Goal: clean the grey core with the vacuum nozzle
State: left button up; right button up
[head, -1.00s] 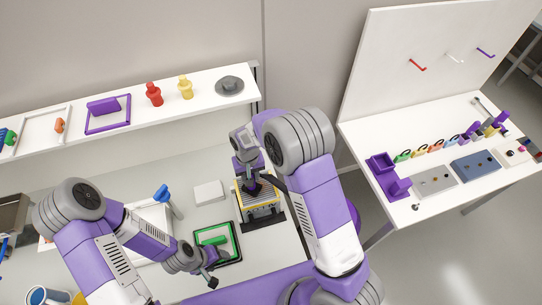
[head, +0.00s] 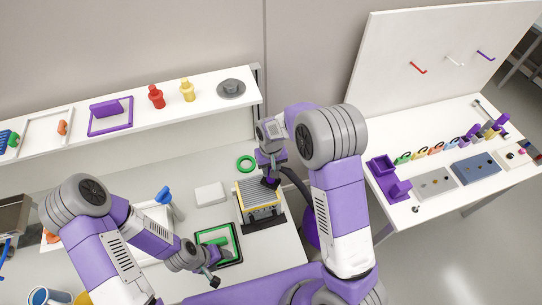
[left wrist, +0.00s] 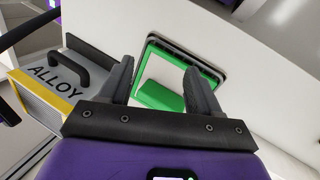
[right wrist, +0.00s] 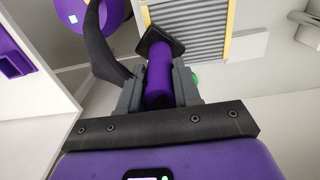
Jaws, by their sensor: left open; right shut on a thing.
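The grey core (head: 258,195) is a ribbed grey block in a yellow frame on a black base, on the bench. It also shows in the right wrist view (right wrist: 192,28). My right gripper (right wrist: 158,75) is shut on the purple vacuum nozzle (right wrist: 159,88), which has a flared black head. In the head view the nozzle (head: 270,183) is over the right part of the core's top; I cannot tell whether it touches. My left gripper (head: 212,279) is open and empty, near the front edge of the green-framed tray (head: 238,240).
A dark hose (head: 300,188) runs from the nozzle to a purple body beside the bench. A green ring (head: 246,163) lies behind the core, a white block (head: 209,193) left of it. A green block (left wrist: 160,97) is in the green-framed tray. A shelf (head: 205,100) runs above.

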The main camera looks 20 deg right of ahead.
notch_tip(320, 180, up, 4)
jog(key=shift+f+p, duration=0.25)
jog(key=shift+p, duration=0.75)
jog(key=shift+r+p, duration=0.4)
jog(key=shift+r, duration=0.6)
